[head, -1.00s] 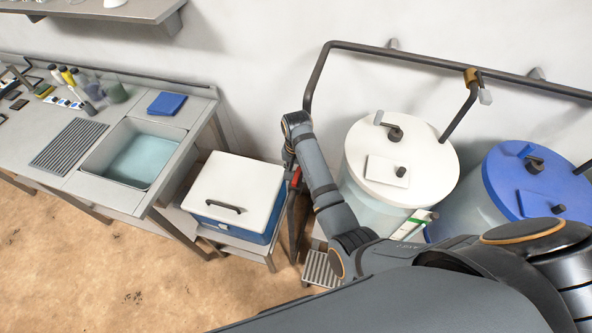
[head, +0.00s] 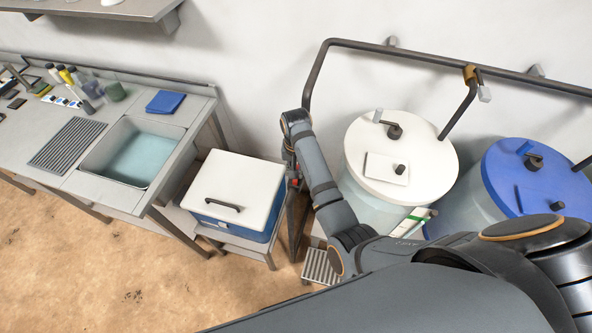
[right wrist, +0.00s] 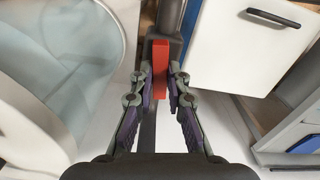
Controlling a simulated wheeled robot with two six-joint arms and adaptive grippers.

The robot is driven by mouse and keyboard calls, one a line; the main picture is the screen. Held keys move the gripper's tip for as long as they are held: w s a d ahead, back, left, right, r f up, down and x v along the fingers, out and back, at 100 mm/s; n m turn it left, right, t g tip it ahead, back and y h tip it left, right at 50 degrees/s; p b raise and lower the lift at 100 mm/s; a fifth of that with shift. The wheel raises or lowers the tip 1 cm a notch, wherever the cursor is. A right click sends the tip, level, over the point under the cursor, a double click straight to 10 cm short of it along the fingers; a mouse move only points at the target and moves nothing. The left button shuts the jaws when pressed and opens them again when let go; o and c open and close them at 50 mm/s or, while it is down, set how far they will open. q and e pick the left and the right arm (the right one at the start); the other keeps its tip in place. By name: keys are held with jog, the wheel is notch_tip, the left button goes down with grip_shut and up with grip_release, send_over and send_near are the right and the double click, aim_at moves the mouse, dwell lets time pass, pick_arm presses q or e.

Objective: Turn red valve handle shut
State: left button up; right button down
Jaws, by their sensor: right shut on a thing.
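The red valve handle (right wrist: 161,68) is a narrow upright bar on a dark grey vertical pipe (right wrist: 167,18) in the right wrist view. My right gripper (right wrist: 161,88) has its two fingers on either side of the handle's lower part and is shut on it. In the head view my right arm reaches down to the pipe (head: 313,85) between the white cooler and the white-lidded tank. There the arm hides most of the handle, and only a small bit of red shows. My left gripper is in neither view.
A blue cooler with a white lid (head: 238,183) stands on a low stand just left of the pipe. A white-lidded tank (head: 425,150) stands close on the right, with a blue-lidded tank (head: 515,185) beyond. A sink bench (head: 70,175) is at far left.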

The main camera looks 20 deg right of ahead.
jog(key=n, duration=1.2)
jog(key=shift+n, duration=2.1)
jog(key=c, duration=1.3)
grip_release()
